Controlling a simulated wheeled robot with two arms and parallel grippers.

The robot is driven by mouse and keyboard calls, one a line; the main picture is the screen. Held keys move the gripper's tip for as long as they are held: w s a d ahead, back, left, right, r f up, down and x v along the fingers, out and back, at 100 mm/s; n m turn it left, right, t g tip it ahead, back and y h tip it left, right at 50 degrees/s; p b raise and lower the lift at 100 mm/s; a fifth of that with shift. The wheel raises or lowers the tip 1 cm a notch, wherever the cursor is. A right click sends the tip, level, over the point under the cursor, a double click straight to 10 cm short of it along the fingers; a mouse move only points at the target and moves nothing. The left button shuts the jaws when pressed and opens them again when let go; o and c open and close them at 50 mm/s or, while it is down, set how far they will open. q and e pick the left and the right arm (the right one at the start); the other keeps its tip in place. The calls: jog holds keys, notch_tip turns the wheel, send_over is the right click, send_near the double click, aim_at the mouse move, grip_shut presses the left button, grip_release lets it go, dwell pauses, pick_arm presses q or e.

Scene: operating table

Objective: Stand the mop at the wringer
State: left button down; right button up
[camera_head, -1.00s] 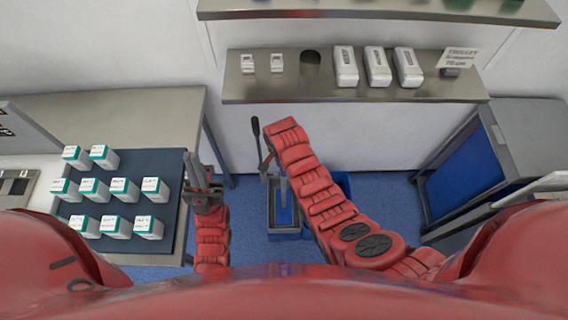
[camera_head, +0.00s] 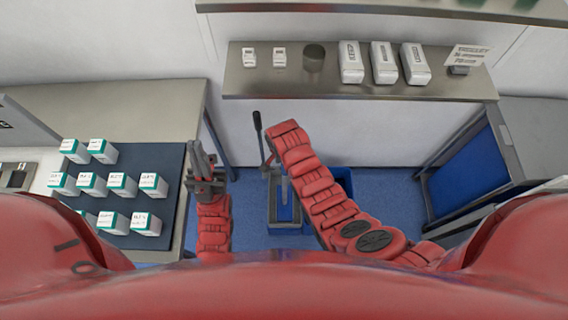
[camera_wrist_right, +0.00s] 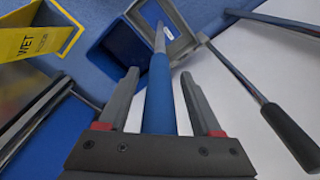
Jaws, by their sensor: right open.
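The mop shows in the right wrist view as a blue handle grip (camera_wrist_right: 160,95) with a grey pole that runs to the grey wringer frame (camera_wrist_right: 181,47). My right gripper (camera_wrist_right: 162,88) is open, with one finger on each side of the blue grip and gaps visible. The wringer sits at the blue bucket (camera_head: 287,226), and its lever with a black grip (camera_wrist_right: 290,138) slopes to the right. In the head view my right arm hides its gripper and most of the mop. My left gripper (camera_head: 204,165) is beside the left table; its finger gap is unclear.
A table with a dark blue mat (camera_head: 168,165) and several white-green boxes stands at left. A steel shelf (camera_head: 300,87) with white packs is on the wall. A blue-panelled trolley (camera_head: 467,176) stands at right. A yellow wet-floor sign (camera_wrist_right: 38,42) is at the wrist view's upper left.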

jog(key=shift+r, duration=0.15)
jog(key=shift+w+r, duration=0.1)
jog(key=shift+r, duration=0.35)
jog(key=r+b, duration=0.1)
jog(key=r, duration=0.3)
jog(key=r+b, duration=0.1)
jog(key=r, duration=0.3)
jog(key=shift+s+a+r, duration=0.1)
jog(key=shift+s+a, duration=0.1)
notch_tip(320, 180, up, 2)
jog(key=shift+s+p, duration=0.1)
jog(key=shift+p, duration=0.95)
jog(key=shift+s+r+p, duration=0.1)
jog(key=shift+r+p, duration=0.45)
jog(key=shift+f, duration=0.1)
